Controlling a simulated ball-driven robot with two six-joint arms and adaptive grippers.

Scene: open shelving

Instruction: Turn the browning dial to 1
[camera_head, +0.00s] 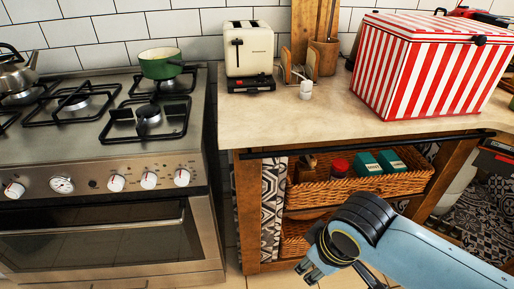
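A cream toaster (260,57) stands upright on the counter near the tiled wall, just right of the stove. A dark lever slot shows on the left part of its front, and its base is black. The browning dial is too small to make out here. My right gripper (313,271) is low at the bottom of the view, in front of the counter and well below and apart from the toaster. Its fingers are partly cut off and hidden, so I cannot tell whether it is open. My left gripper is not in view.
A gas stove (95,145) with a green pan (160,65) stands at left. A red-striped box (425,75) fills the counter's right side. The counter's front (290,118) is clear.

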